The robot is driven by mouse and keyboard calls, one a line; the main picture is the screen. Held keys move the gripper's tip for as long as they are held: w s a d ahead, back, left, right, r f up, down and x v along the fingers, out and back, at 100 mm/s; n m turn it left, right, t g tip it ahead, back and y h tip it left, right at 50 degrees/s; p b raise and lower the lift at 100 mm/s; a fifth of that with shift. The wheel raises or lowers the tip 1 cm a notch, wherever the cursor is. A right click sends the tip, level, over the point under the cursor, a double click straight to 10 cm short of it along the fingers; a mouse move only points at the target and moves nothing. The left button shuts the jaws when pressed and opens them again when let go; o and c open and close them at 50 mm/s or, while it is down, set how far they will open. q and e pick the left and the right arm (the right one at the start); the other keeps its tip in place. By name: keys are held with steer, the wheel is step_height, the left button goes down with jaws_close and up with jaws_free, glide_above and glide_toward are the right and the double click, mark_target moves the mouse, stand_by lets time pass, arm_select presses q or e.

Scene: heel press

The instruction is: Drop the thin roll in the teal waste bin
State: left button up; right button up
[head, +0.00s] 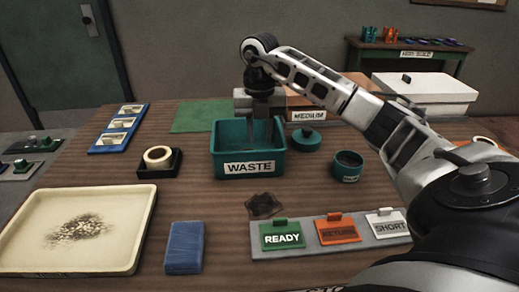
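The teal waste bin (248,165), labelled WASTE, stands upright in the middle of the table. My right gripper (261,140) points down over the bin, its fingertips at or inside the opening. Its fingers look apart, with no roll visible between them. A pale tape roll (158,154) rests in a small black holder left of the bin. Part of another pale roll (486,140) shows at the far right, mostly hidden behind my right arm. I cannot tell which roll is the thin one. The bin's floor is hidden. My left gripper is not in view.
A teal round pot (347,166) and its lid (306,140) stand right of the bin. Dark scrap (263,205), a sign rack (335,249), a blue block (184,247) and a cream tray (125,240) lie in front. A box labelled MEDIUM (308,103) stands behind.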

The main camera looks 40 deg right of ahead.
steer(key=shift+r, duration=2.85)
